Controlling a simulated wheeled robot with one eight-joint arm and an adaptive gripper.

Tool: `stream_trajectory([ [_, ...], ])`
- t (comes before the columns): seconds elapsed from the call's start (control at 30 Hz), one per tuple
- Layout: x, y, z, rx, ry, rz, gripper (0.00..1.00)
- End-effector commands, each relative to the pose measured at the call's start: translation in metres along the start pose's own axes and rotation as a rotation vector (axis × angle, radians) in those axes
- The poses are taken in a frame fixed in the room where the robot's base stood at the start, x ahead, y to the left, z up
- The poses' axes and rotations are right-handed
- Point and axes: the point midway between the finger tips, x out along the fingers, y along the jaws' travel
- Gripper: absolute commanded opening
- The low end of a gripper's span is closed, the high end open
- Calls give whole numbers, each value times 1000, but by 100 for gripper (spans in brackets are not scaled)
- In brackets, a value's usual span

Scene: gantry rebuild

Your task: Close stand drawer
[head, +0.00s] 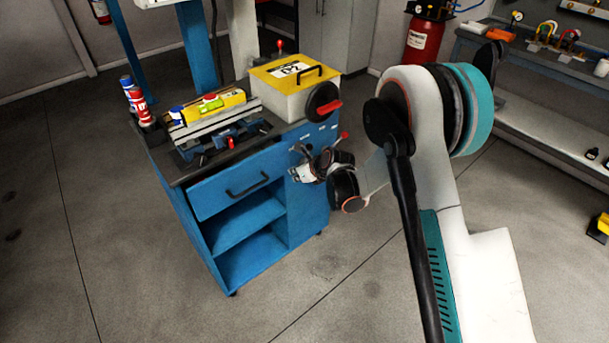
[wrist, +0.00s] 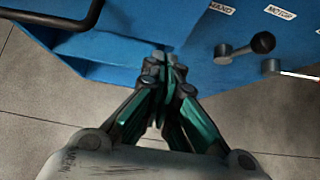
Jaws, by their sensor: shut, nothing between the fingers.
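The blue stand (head: 305,205) is left of centre in the head view. Its drawer (head: 213,195) has a blue front with a black bar handle (head: 247,186) and sits under the worktop, above open shelves. I cannot tell exactly how far the drawer front stands out from the stand. The handle also shows in the wrist view (wrist: 75,22) at the top left. My gripper (wrist: 166,58) is shut and empty, its fingertips close to the blue front, right of the handle. In the head view my gripper (head: 300,172) is at the stand's right side; contact is unclear.
A yellow-lidded box (head: 292,85), a vise (head: 222,140) and red-white cans (head: 138,100) stand on the worktop. A lever with a black knob (wrist: 240,47) juts out right of my fingers. The grey floor (head: 110,260) before the stand is clear.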

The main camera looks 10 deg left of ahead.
Motion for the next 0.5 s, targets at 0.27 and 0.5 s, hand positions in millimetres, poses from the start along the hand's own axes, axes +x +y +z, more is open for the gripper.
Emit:
stream_trajectory([
  [0.27, 31, 0, 21, -1, 1, 1, 0],
  [0.5, 35, 0, 28, 1, 0, 0, 0],
])
